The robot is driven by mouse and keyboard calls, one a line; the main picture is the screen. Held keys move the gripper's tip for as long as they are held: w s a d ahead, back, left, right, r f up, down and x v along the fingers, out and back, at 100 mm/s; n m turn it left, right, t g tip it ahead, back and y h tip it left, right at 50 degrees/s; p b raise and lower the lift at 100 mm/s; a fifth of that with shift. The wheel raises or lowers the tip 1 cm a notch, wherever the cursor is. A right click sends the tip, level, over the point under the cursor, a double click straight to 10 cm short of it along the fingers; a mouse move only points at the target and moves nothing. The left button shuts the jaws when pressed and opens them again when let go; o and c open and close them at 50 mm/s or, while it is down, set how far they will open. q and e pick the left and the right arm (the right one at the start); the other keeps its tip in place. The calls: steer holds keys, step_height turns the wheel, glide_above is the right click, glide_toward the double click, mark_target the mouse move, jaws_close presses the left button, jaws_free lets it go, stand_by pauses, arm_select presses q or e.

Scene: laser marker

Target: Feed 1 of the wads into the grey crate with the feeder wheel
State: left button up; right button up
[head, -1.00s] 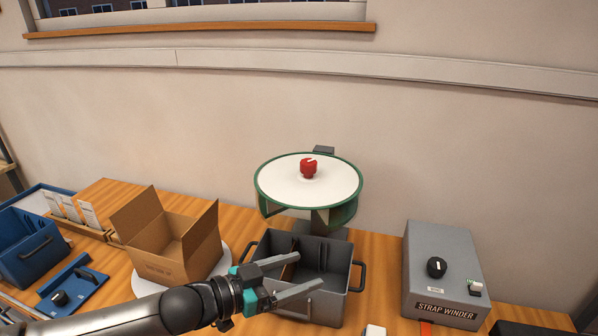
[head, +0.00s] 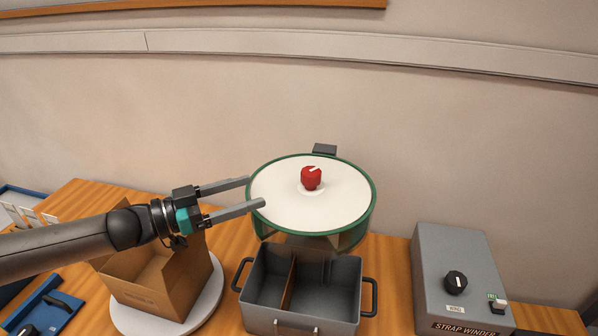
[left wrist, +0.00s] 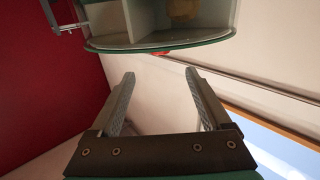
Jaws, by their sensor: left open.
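The feeder wheel (head: 275,190) is a white round disc with a green rim and a red knob (head: 311,178) in its middle. It stands above and behind the grey crate (head: 353,285), which is open and has a brown divider inside. No wad shows in the visible part of the crate. The left wrist view shows the wheel's walled compartments (left wrist: 110,22), with a tan lump, perhaps a wad (left wrist: 183,10), in one. My left gripper (head: 256,193) is open and empty, its fingertips at the wheel's left rim in the head view; contact is unclear. My right gripper is not in view.
An open cardboard box (head: 150,280) sits on a white round plate (head: 207,306) left of the crate. A grey strap winder (head: 445,260) with a black knob stands to the right. Blue items lie at the far left. The wall is behind the table.

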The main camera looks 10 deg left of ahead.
mark_target(302, 177)
arm_select(q)
steer(key=p+x, duration=0.2)
steer(key=x, duration=0.8)
steer(key=shift+x, duration=1.05)
steer(key=shift+c, duration=0.2)
jaws_close()
